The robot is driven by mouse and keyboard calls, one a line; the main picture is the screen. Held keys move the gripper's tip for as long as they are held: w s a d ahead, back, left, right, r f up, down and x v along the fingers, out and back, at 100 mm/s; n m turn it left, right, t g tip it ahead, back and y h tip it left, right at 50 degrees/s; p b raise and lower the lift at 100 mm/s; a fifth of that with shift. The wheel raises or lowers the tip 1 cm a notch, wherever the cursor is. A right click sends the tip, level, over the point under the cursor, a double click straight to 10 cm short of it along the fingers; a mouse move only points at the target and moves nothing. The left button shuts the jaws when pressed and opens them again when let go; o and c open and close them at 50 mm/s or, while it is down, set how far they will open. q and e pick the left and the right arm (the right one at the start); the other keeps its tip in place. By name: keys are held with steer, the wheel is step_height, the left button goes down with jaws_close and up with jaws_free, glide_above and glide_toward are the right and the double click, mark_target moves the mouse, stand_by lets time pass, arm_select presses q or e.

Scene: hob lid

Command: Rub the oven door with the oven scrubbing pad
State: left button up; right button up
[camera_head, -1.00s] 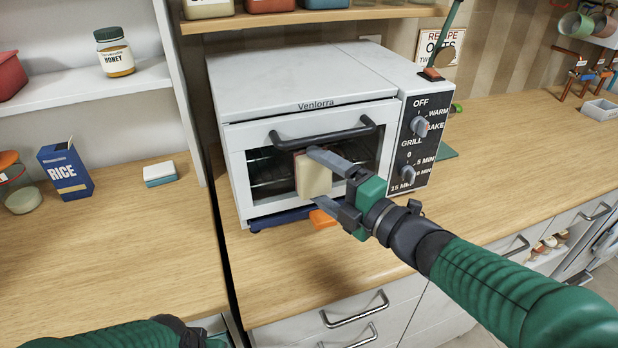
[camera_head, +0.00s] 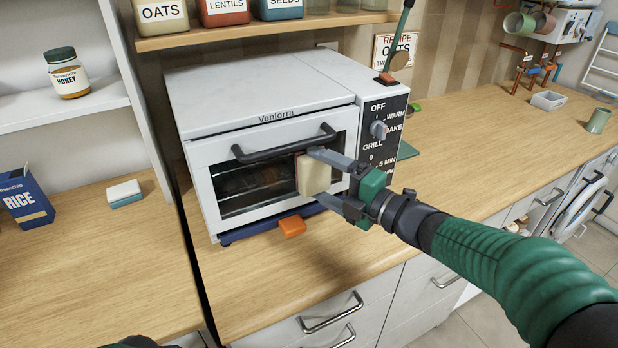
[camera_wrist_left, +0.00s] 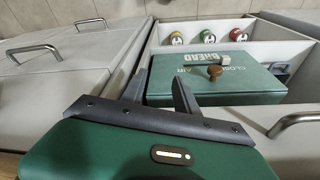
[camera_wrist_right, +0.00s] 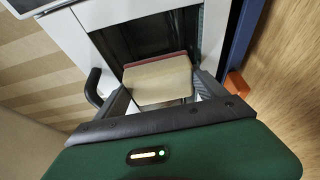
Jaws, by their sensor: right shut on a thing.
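The white oven's door (camera_head: 205,180) is closed, with a dark glass window and a black bar handle (camera_head: 285,143) across its top. My right gripper (camera_head: 328,178) is shut on the scrubbing pad (camera_head: 313,174), a cream block with a reddish back layer. The pad is at the right part of the window, below the handle; whether it touches the glass I cannot tell. The right wrist view also shows the pad (camera_wrist_right: 158,80) between the fingers in front of the door. My left gripper (camera_wrist_left: 160,82) is open and empty, above a green bread box (camera_wrist_left: 215,80) in a drawer.
An orange block (camera_head: 291,227) sits at the oven's front base. A knob panel (camera_head: 380,135) is right of the door. A white and blue sponge (camera_head: 125,193) and a rice box (camera_head: 25,200) are on the left counter. The counter front is clear.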

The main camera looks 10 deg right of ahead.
mark_target(304, 182)
steer(key=shift+d+f, duration=0.1)
steer(key=shift+d, duration=0.05)
steer(key=shift+a+b, duration=0.25)
steer(key=shift+b, duration=0.1)
steer(key=a, duration=0.1)
steer(key=s+a+b, duration=0.1)
steer(key=shift+a, duration=0.3)
steer(key=shift+s+a, duration=0.1)
steer(key=shift+a, duration=0.25)
steer(key=shift+s+a+b, duration=0.2)
steer(key=shift+a+b, duration=0.25)
steer(key=shift+a, duration=0.1)
steer(key=shift+s+a+b, duration=0.3)
steer(key=shift+a+b, duration=0.1)
steer(key=shift+a, duration=0.5)
steer(key=shift+s+a, duration=0.15)
steer(key=shift+a, duration=0.35)
steer(key=shift+s+a+b, duration=0.2)
steer(key=shift+a+b, duration=0.35)
steer(key=shift+a, duration=0.15)
steer(key=shift+s+a+b, duration=0.3)
steer(key=shift+a+b, duration=0.05)
steer(key=shift+a, duration=0.6)
